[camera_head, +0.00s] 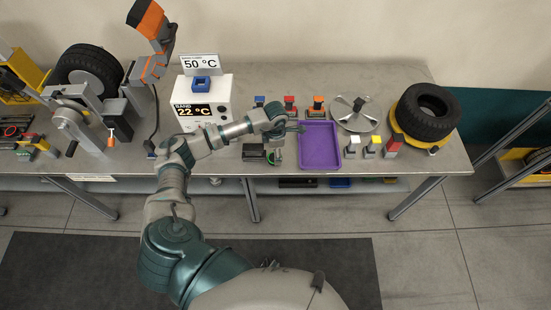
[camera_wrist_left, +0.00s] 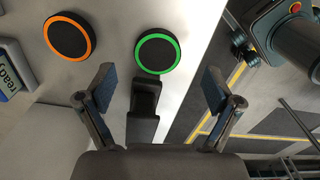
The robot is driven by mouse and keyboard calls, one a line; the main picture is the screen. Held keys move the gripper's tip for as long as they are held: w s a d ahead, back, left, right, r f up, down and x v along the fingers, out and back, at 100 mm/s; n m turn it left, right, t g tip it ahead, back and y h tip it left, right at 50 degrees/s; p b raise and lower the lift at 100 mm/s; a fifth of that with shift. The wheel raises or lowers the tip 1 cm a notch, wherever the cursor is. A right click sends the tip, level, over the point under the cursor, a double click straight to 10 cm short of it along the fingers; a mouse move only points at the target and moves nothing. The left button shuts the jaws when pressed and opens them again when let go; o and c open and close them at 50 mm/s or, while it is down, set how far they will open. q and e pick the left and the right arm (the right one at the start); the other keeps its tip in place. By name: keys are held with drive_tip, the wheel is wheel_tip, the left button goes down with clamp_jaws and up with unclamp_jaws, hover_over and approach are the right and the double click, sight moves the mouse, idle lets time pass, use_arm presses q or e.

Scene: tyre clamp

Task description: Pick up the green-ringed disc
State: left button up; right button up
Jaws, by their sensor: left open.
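The green-ringed disc (camera_wrist_left: 157,53) is black with a bright green rim and lies flat on a pale surface near its edge in the left wrist view. In the head view a small green patch (camera_head: 272,158) shows beneath the gripper, mostly hidden by it. My left gripper (camera_wrist_left: 158,76) is open and empty. Its two fingers are spread on either side, with the disc ahead, between their lines and apart from them. In the head view the left gripper (camera_head: 276,139) is above the bench, left of the purple tray. My right gripper is not in view.
An orange-ringed disc (camera_wrist_left: 69,36) lies left of the green one. A dark block (camera_wrist_left: 143,108) shows between the fingers. The purple tray (camera_head: 320,148), a dark box (camera_head: 253,152) and a white temperature box (camera_head: 203,103) are close by. A tyre (camera_head: 425,112) stands at right.

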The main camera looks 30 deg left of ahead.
use_arm(q)
wheel_tip(320, 180, down, 4)
drive_tip(key=shift+a+r, duration=0.1)
drive_tip(key=shift+w+a+f, duration=0.1)
drive_tip(key=shift+a+f, duration=0.2)
drive_tip(key=shift+f, duration=0.05)
drive_tip(key=shift+d+r, duration=0.1)
drive_tip(key=shift+d, duration=0.2)
drive_tip(key=c, duration=1.2)
